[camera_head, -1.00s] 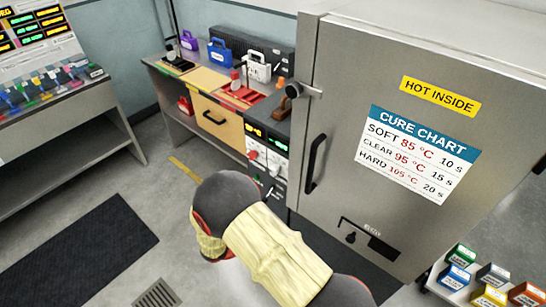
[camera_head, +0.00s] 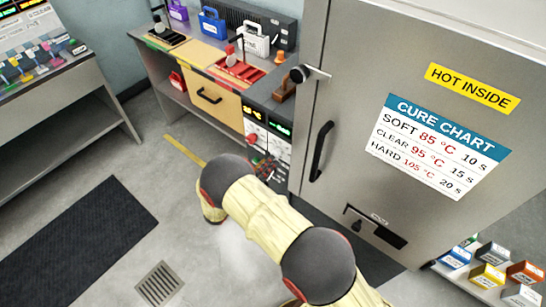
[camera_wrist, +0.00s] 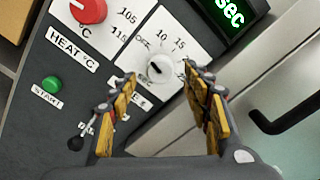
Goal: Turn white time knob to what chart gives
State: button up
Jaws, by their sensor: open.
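The white time knob (camera_wrist: 160,68) shows in the wrist view on a white dial plate marked OFF, 10 and 15; further marks are partly hidden by the right finger. Its exact setting is hard to read. My gripper (camera_wrist: 159,77) is open, with yellow-padded fingers on either side of the knob; I cannot tell whether they touch it. In the head view my gripper is mostly hidden behind my arm, by the control panel (camera_head: 278,148). The cure chart (camera_head: 437,146) on the oven door reads SOFT 85 °C 10 s, CLEAR 95 °C 15 s, HARD 105 °C 20 s.
A red heat knob (camera_wrist: 88,8) and green START button (camera_wrist: 51,84) lie left of the dial. A green-lit "sec" display (camera_wrist: 229,14) is above right. The oven door handle (camera_head: 321,150) stands right of the panel. The floor is open around a dark mat (camera_head: 80,245).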

aim_at(276, 154)
jog(key=x, duration=0.4)
jog(key=shift+w+d+b, duration=0.25)
jog(key=shift+b, duration=0.1)
jog(key=c, duration=0.4)
jog(key=c, duration=0.7)
jog(key=shift+c, duration=0.3)
